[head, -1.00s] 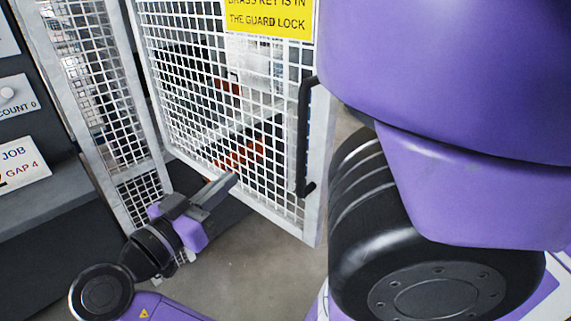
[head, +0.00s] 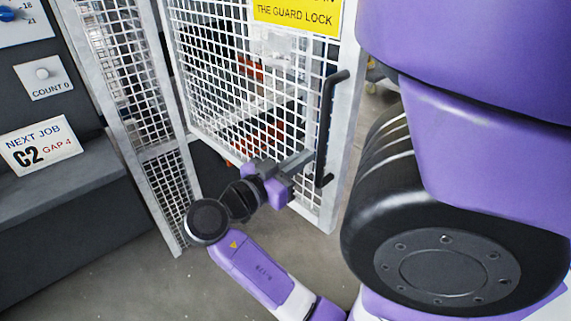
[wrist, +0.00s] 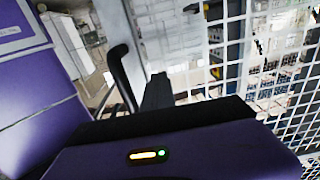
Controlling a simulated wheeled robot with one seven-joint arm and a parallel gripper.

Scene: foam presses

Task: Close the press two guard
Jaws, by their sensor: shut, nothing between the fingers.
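The press guard (head: 238,95) is a white mesh door in a pale metal frame, standing swung out at an angle from the fixed mesh panel on its left. A black bar handle (head: 327,128) runs up its right edge. My gripper (head: 308,158) is shut and empty, in front of the lower right mesh, with its fingertips close to the handle's left side. In the wrist view the dark fingers (wrist: 157,92) point at the door frame, with the black handle (wrist: 124,78) just left of them. I cannot tell whether the fingers touch the door.
A yellow guard lock sign (head: 298,14) is on the door. A fixed mesh panel (head: 128,100) stands left of it. Bare floor lies below the door.

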